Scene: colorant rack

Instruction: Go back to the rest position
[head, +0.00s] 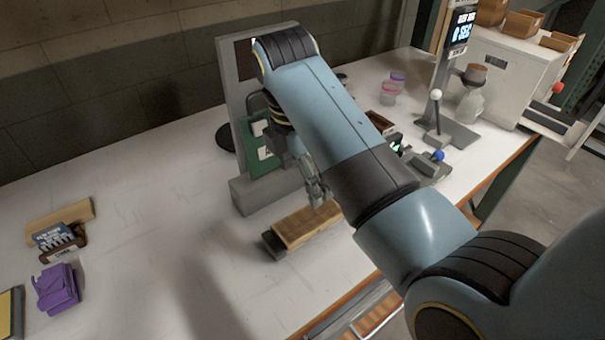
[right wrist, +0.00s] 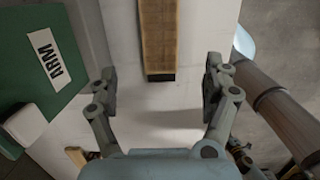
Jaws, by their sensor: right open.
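My right gripper (head: 316,190) hangs near the middle of the table in the head view, low over the wooden block with dark ends (head: 305,224). In the right wrist view the right gripper (right wrist: 161,88) has its two fingers wide apart with nothing between them. The wooden block (right wrist: 159,35) lies ahead of the fingers there, apart from them. My right arm covers much of the middle of the head view. My left gripper does not show.
A green box (head: 262,160) with a label stands by a grey stand (head: 240,90). Purple pieces (head: 57,288) and a wooden piece (head: 70,218) lie at left. Cups (head: 389,93), a dispenser with a display (head: 462,27) and a lever (head: 436,115) stand at right. The left-middle table is clear.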

